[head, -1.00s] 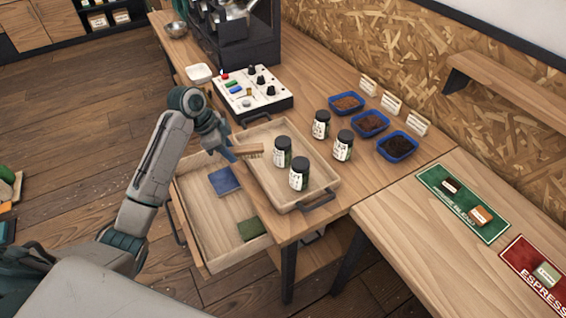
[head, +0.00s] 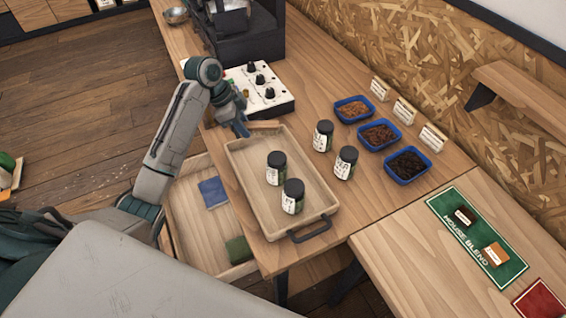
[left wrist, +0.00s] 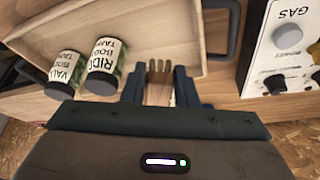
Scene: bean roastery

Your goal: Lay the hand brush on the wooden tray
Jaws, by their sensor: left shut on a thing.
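My left gripper (head: 243,126) is shut on the hand brush (head: 266,125) and holds it by the far-left end of the wooden tray (head: 314,192). The brush has a light wooden body; its brown bristles (left wrist: 160,72) show between my fingers in the left wrist view. I cannot tell whether the brush touches the tray. Two dark-lidded jars (head: 276,170) (head: 292,198) stand on the tray, and the tray's far part is bare. The tray also shows in the left wrist view (left wrist: 150,30). My right gripper is not in view.
Two more jars (head: 323,137) (head: 346,164) stand right of the tray, near blue bins of beans (head: 378,136). A control box (head: 268,98) stands close behind my gripper. Below is an open drawer (head: 195,228) with a blue cloth (head: 213,192) and a green pad (head: 238,250).

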